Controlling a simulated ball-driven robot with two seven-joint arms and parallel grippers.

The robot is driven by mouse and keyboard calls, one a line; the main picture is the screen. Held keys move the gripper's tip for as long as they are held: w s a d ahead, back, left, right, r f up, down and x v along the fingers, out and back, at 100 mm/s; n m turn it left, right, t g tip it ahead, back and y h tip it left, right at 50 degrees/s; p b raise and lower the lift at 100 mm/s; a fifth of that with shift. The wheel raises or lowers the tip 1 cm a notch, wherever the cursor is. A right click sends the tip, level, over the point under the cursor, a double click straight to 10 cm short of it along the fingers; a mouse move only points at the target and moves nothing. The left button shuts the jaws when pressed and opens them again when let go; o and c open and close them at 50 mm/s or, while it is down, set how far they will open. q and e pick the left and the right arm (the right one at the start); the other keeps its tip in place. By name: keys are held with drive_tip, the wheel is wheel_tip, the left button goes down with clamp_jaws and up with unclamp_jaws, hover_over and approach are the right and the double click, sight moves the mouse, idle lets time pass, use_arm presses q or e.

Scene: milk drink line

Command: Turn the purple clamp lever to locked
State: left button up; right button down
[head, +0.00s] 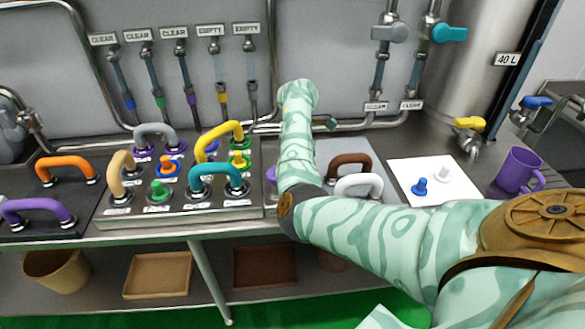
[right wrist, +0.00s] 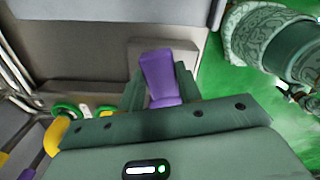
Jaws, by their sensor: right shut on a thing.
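In the right wrist view, the purple clamp lever (right wrist: 161,70) stands between the two dark green fingers of my right gripper (right wrist: 160,88). The fingers are shut on it, one on each side. A pale grey plate lies behind the lever. In the head view, my right arm reaches in from the right and bends up toward the back wall; it hides the lever and most of the gripper. Whether the lever is at locked cannot be read. My left gripper is in neither view.
A panel (head: 190,222) with coloured handles and knobs is left of my arm. Brown (head: 348,162) and white (head: 358,183) handles sit close to its right. A white mat (head: 405,172) with two knobs and a purple mug (head: 520,168) stand further right. Pipes (head: 345,124) run behind.

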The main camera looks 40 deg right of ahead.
drive_tip(key=shift+s+a+f+m, duration=0.1)
drive_tip(key=shift+s+m, duration=0.25)
drive_tip(key=shift+m, duration=0.45)
drive_tip(key=shift+s+a+m+b, duration=0.25)
drive_tip(key=shift+s+m+b, duration=0.2)
drive_tip(key=shift+m, duration=0.45)
drive_tip(key=c, duration=1)
unclamp_jaws()
drive_tip(key=shift+s, duration=0.1)
drive_tip(key=shift+o, duration=0.2)
wheel_tip(320, 180, up, 16)
drive_tip(key=p, duration=0.5)
drive_tip(key=shift+r, duration=0.2)
drive_tip(key=shift+d, duration=0.1)
